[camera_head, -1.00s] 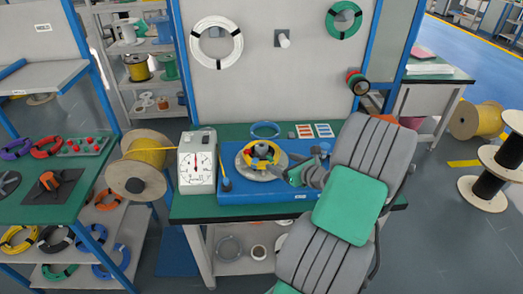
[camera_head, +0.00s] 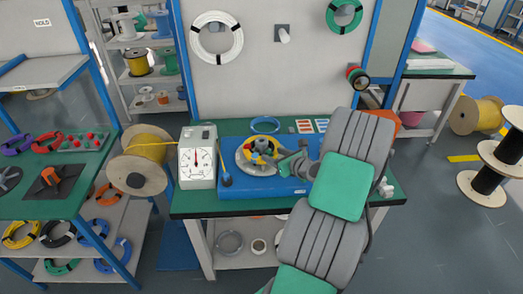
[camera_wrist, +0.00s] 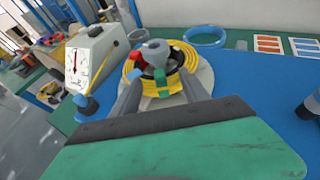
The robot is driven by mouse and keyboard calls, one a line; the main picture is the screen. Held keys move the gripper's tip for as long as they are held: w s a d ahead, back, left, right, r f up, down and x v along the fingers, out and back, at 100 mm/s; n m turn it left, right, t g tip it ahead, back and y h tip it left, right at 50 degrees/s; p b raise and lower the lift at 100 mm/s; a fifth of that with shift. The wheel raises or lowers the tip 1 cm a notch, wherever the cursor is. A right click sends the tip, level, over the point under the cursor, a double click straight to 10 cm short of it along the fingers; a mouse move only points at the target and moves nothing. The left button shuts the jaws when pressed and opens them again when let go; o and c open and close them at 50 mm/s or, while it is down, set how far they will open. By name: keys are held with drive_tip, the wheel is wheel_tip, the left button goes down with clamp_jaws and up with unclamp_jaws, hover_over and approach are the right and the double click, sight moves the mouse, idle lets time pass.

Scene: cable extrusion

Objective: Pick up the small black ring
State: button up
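My gripper (camera_wrist: 163,82) is open, its two grey fingers apart with nothing held between them. It points at a round winder (camera_wrist: 205,80) carrying a yellow cable coil (camera_wrist: 187,53); in the head view the winder (camera_head: 243,168) stands on a blue base. A dark ring-like part (camera_wrist: 172,66) shows inside the yellow coil, around a grey hub (camera_wrist: 155,50) with red and green blocks; I cannot tell if it is the small black ring. A black coil (camera_head: 55,234) lies on the lower left shelf. In the head view my gripper (camera_head: 284,166) is right beside the winder.
A white dial gauge (camera_head: 197,160) stands left of the winder, with a blue-knobbed lever (camera_head: 226,181) between them. A blue ring (camera_head: 265,125) lies behind it. A yellow spool (camera_head: 140,155) is at the left. Wall pegs hold white (camera_head: 216,36) and green coils (camera_head: 344,14).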

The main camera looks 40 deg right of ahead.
drive_tip(key=shift+s, duration=0.1)
clamp_jaws()
drive_tip(key=shift+a+r, duration=0.1)
idle(0.7)
